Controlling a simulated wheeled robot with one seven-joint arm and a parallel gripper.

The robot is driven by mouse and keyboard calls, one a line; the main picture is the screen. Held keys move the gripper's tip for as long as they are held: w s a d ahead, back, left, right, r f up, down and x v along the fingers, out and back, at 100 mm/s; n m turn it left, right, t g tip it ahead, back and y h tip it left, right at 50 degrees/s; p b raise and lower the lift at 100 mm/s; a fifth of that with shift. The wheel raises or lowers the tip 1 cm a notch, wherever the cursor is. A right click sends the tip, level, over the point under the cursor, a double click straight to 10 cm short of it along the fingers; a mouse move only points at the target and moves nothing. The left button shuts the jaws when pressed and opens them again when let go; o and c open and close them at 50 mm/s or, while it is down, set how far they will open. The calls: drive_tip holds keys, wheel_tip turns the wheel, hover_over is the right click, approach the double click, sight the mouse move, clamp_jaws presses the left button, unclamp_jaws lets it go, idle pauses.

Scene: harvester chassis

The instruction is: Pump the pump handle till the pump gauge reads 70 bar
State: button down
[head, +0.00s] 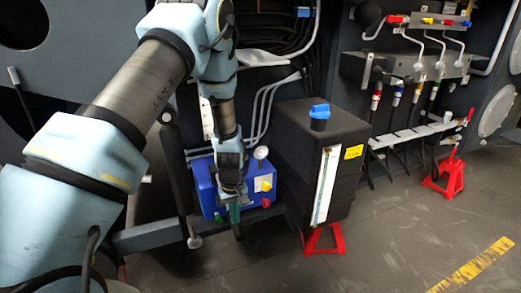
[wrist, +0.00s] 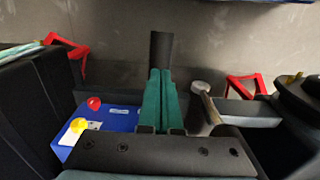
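The pump is a blue box (head: 207,184) low in the middle of the head view, with a red knob and a yellow knob; part of it shows in the wrist view (wrist: 119,118). The pump gauge (head: 261,153) is a small round white dial on top; its reading is too small to tell. My gripper (head: 230,214) is in front of the box, pointing down. In the wrist view its green fingers (wrist: 161,100) are close together, in line with the dark pump handle (wrist: 161,50), whose end sticks out past the fingertips. The fingers hide the rest of the handle.
A black tank (head: 290,150) with a blue cap stands right of the pump, above a red stand (head: 324,240). A dark frame beam (head: 150,237) runs below the pump. Hoses and a valve rack (head: 420,65) are at the right. The floor at front right is clear.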

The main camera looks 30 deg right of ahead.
sight(235, 226)
wheel_tip(235, 226, up, 8)
drive_tip(key=p, duration=0.4)
drive_tip(key=shift+s+f+p, duration=0.15)
drive_tip(key=shift+s+p, duration=0.15)
drive_tip(key=shift+s, duration=0.1)
drive_tip(key=shift+f, duration=0.1)
drive_tip(key=shift+w+f+b, duration=0.25)
drive_tip(key=shift+f+b, duration=1.25)
drive_tip(key=shift+f, duration=0.6)
drive_tip(key=shift+w+f+b, duration=0.2)
drive_tip(key=shift+f+b, duration=1.25)
drive_tip(key=shift+f, duration=0.65)
drive_tip(key=shift+w+f+b, duration=0.25)
drive_tip(key=shift+f+b, duration=1.25)
drive_tip(key=shift+f, duration=0.6)
wheel_tip(235, 226, up, 15)
drive_tip(key=p, duration=1)
drive_tip(key=shift+s+r+p, duration=0.15)
drive_tip(key=shift+p, duration=0.15)
